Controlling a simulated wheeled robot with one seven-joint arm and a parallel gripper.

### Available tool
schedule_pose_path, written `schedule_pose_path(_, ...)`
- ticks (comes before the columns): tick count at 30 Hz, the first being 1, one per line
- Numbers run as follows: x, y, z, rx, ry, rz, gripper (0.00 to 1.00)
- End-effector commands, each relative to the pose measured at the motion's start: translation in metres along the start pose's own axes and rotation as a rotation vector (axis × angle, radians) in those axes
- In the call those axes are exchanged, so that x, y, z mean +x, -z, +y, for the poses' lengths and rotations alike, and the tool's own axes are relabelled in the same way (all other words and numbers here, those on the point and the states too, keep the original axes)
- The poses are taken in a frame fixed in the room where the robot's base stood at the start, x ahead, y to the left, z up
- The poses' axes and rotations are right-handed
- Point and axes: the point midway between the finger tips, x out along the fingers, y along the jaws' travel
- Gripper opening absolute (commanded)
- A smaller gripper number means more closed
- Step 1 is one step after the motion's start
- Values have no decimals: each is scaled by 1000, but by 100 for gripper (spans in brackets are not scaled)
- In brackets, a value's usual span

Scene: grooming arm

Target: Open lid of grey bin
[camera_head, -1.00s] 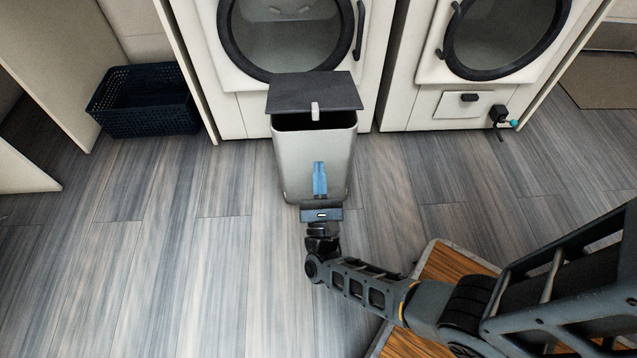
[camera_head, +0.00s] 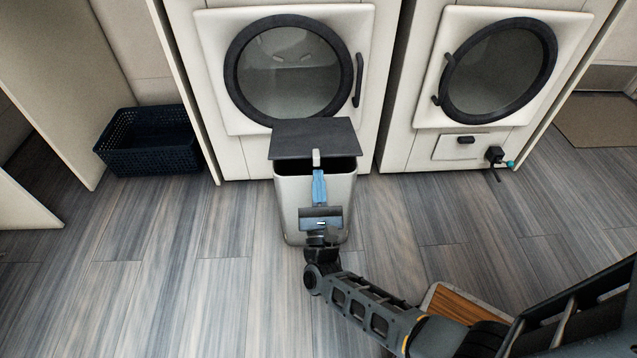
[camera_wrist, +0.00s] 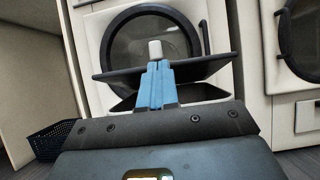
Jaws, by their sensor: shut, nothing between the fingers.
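The grey bin (camera_head: 288,210) stands on the floor in front of the left washing machine. Its dark lid (camera_head: 313,138) is partly raised, with a dark gap between lid and rim. A pale tab (camera_head: 316,158) sits at the lid's front edge. My gripper (camera_head: 318,173) has blue fingers, shut and empty, at the bin's front just below the tab. In the wrist view, the fingertips (camera_wrist: 158,66) reach up to the tab (camera_wrist: 155,49), under the tilted lid (camera_wrist: 205,68). I cannot tell whether they touch it.
The left washing machine (camera_head: 215,75) is close behind the bin, its round door shut. A second machine (camera_head: 420,100) stands to the right. A dark blue basket (camera_head: 150,160) lies at the left. The floor (camera_head: 150,290) left of the bin is clear.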

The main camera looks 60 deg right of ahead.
Motion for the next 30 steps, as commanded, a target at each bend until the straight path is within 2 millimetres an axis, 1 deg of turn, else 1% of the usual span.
schedule_pose_path(5,3,-5,0,0,-1,12,0)
schedule_pose_path(11,15,-20,0,1,-1,61,0)
schedule_pose_path(17,35,-43,0,2,-1,155,0)
schedule_pose_path(21,52,-59,0,2,0,232,0)
schedule_pose_path(30,90,-85,0,1,1,395,0)
